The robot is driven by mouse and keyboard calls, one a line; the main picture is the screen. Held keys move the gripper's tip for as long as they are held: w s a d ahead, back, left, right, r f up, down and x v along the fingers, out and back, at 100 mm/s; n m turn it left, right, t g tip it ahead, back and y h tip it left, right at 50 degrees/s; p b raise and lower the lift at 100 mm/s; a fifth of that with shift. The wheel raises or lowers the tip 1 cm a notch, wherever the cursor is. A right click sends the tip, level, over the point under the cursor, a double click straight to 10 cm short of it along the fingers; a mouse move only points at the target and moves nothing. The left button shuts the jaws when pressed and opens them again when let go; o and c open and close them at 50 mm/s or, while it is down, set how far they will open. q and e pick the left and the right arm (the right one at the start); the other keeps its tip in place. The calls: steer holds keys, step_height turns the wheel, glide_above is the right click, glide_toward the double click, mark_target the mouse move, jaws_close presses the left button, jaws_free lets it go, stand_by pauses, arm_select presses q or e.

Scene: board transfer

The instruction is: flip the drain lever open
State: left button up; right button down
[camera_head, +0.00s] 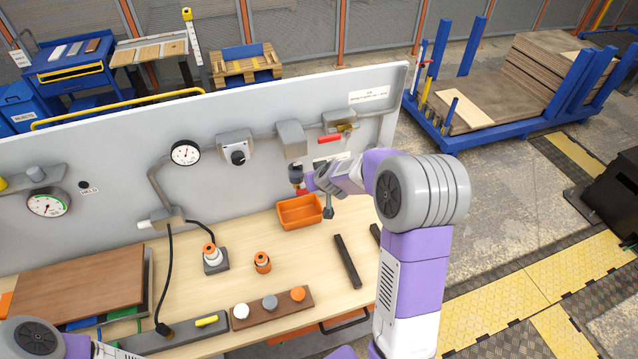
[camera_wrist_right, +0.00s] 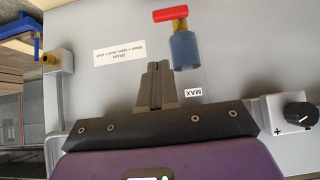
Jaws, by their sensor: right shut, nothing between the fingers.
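The drain lever is a small red bar (camera_wrist_right: 184,14) on a brass stem under a blue bowl (camera_wrist_right: 184,50). It lies level across the stem in the right wrist view, which shows the panel upside down. In the head view its red (camera_head: 302,191) shows only partly beside my gripper. My right gripper (camera_wrist_right: 155,66) is shut and empty, its fingers pointing at the panel beside the bowl. It also shows in the head view (camera_head: 309,182), close to the lever; contact cannot be told. A drain label (camera_wrist_right: 119,67) is near the fingertips. My left gripper is out of view.
Another red lever (camera_head: 330,138) sits on a brass valve higher on the panel (camera_head: 110,150). A knob box (camera_head: 237,150) and gauge (camera_head: 186,153) are to the left. An orange bin (camera_head: 299,212) stands below my right gripper. Dark bars (camera_head: 347,262) lie on the bench.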

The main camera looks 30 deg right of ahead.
steer(key=w+f+b, duration=0.3)
steer(key=f, duration=0.4)
steer(key=shift+w+d+f, duration=0.2)
steer(key=shift+d+f, duration=0.05)
steer(key=shift+d, duration=0.15)
steer(key=shift+b, duration=0.5)
steer(key=shift+d+f+b, duration=0.1)
steer(key=shift+b, duration=0.25)
